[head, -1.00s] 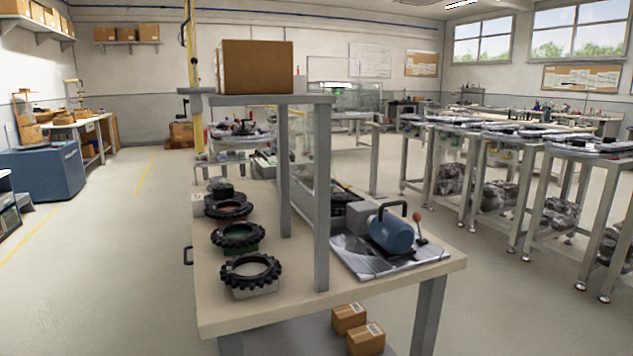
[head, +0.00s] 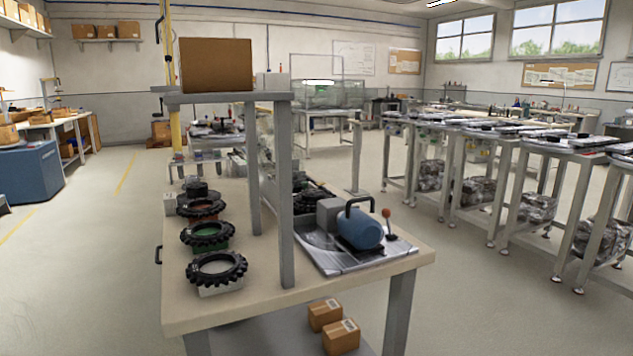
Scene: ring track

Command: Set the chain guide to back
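I cannot pick out with certainty which part is the chain guide. A blue motor-like unit (head: 360,228) with a black handle sits on a grey plate (head: 325,262) at the right of the near workbench. A short lever with an orange-red ball knob (head: 386,213) stands upright at its right side. I cannot tell whether this lever is the chain guide or what setting it is in. Neither of my grippers is in view.
The workbench (head: 190,310) fills the middle foreground. Black toothed rings (head: 216,268) stand along its left side. A grey frame (head: 286,190) rises from it, carrying a cardboard box (head: 216,64). Small cartons (head: 341,337) lie below. Tall stands (head: 510,190) line the right. Floor at left is clear.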

